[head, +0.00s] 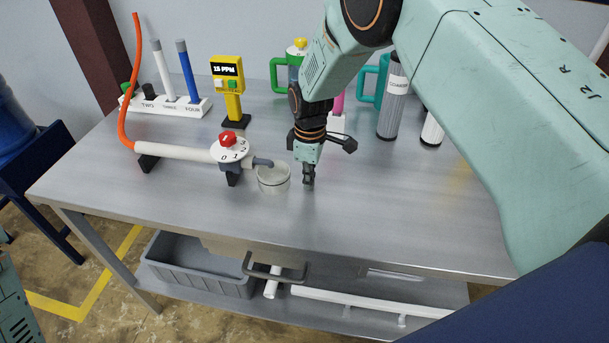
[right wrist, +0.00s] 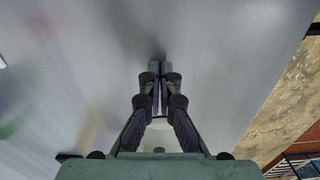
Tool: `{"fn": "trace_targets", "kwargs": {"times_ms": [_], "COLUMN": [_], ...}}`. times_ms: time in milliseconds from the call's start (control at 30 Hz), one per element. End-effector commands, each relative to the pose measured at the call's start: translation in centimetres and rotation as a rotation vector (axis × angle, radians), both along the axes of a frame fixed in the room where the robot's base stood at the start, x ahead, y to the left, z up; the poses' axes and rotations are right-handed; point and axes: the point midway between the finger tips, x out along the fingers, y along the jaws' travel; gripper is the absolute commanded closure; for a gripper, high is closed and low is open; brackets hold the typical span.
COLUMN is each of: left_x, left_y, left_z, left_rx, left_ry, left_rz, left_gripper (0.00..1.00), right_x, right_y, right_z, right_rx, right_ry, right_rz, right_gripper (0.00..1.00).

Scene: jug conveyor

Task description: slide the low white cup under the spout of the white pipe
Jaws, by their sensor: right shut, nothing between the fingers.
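The low white cup (head: 273,181) stands upright on the metal table, just right of the valve. The grey spout (head: 262,162) of the white pipe (head: 180,152) reaches over the cup's rim, and its tip appears above the cup's opening. My right gripper (head: 308,181) points down close to the cup's right side, shut and empty. A narrow gap shows between it and the cup. In the right wrist view the closed fingertips (right wrist: 158,70) are over the bare tabletop, with a pale shape partly hidden behind the fingers. My left gripper is not in view.
A dial with a red knob (head: 228,138) sits on the pipe, and an orange hose (head: 128,100) rises from its left end. A yellow meter (head: 230,90), a marker rack (head: 170,104) and jugs stand behind. The table's front (head: 200,215) is clear.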

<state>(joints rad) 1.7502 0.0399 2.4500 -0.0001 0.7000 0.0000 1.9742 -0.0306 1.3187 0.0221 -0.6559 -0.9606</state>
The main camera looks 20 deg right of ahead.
Motion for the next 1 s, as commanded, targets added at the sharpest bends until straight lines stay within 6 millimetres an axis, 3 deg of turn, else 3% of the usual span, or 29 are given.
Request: {"fn": "trace_targets", "kwargs": {"times_ms": [100, 400, 600, 1000], "left_x": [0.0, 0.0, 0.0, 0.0], "left_y": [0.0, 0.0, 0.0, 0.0], "left_z": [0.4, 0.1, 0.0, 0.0], "left_rx": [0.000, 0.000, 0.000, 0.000], "left_ry": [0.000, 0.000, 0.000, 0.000], "left_rz": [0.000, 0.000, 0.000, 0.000], "left_gripper": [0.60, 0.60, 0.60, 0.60], "right_x": [-0.2, 0.1, 0.0, -0.1], "right_y": [-0.2, 0.1, 0.2, 0.1], "right_z": [0.1, 6.1, 9.0, 10.0], "right_rx": [0.000, -0.001, 0.000, 0.000], "right_ry": [0.000, -0.004, -0.002, 0.000], "right_rz": [0.000, 0.001, 0.001, 0.001], "right_gripper": [1.00, 1.00, 1.00, 1.00]}}
